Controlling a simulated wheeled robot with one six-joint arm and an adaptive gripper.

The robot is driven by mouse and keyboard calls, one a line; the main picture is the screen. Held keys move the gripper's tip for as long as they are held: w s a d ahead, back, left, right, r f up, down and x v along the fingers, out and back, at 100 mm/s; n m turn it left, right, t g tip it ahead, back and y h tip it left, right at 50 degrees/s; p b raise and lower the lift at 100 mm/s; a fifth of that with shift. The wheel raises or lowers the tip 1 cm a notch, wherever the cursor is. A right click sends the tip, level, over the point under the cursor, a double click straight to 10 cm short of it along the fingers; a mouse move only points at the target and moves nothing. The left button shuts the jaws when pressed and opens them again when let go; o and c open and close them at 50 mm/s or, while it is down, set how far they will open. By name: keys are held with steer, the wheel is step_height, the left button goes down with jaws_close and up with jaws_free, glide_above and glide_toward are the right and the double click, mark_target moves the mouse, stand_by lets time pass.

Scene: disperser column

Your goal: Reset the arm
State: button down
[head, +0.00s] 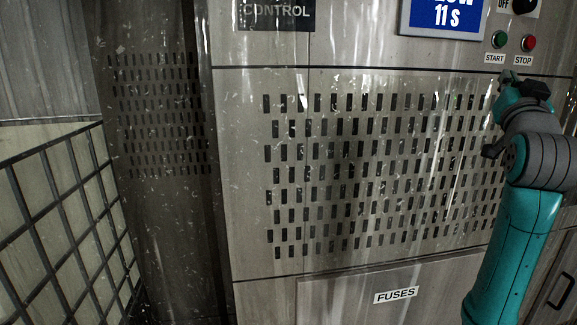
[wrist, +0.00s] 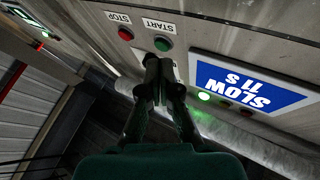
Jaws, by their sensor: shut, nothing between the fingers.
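My arm rises at the right of the head view, with my gripper (head: 509,76) just below the START and STOP labels. In the wrist view my gripper (wrist: 158,62) is shut and empty, its fingertips close to the green START button (wrist: 162,44). I cannot tell whether they touch the panel. The red STOP button (wrist: 126,34) is beside it. In the head view the green button (head: 499,39) and red button (head: 528,43) are both uncovered.
A blue display (head: 443,16) reads 11 S; it shows upside down in the wrist view (wrist: 243,86) as SLOW 11 S. A black knob (head: 522,5) marked OFF is above the buttons. A slotted metal panel (head: 380,240) fills the middle. A black grid (head: 65,190) stands at left.

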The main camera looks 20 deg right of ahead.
steer(key=w+a+f+n+t+y, duration=0.1)
steer(key=w+a+f, duration=0.15)
steer(key=f, duration=0.45)
steer(key=w+a+f+n+y, duration=0.1)
steer(key=w+f, duration=0.2)
steer(key=f, duration=0.4)
steer(key=s+a+f+n+y, duration=0.1)
steer(key=a+f+y, duration=0.1)
steer(key=a+f, duration=0.6)
steer(key=s+a+f+n+t+y, duration=0.1)
steer(key=a+f+n+y, duration=0.2)
steer(key=f, duration=0.9)
steer(key=a+f+y, duration=0.2)
steer(key=a+f, duration=0.5)
steer(key=f, duration=0.4)
steer(key=s+a+f+n+y, duration=0.3)
steer(key=s+a+f+y, duration=0.1)
steer(key=s+a+f, duration=1.1)
steer(key=s+a+n+g+y, duration=0.1)
steer(key=s+a+y, duration=0.1)
steer(key=s, duration=0.8)
steer(key=s+a+n+g+y, duration=0.1)
steer(key=s+a, duration=0.3)
steer(key=s, duration=0.7)
steer(key=shift+s+a+f+n+g+y, duration=0.2)
steer(key=shift+s+n+g+y, duration=0.1)
steer(key=shift+g+y, duration=0.1)
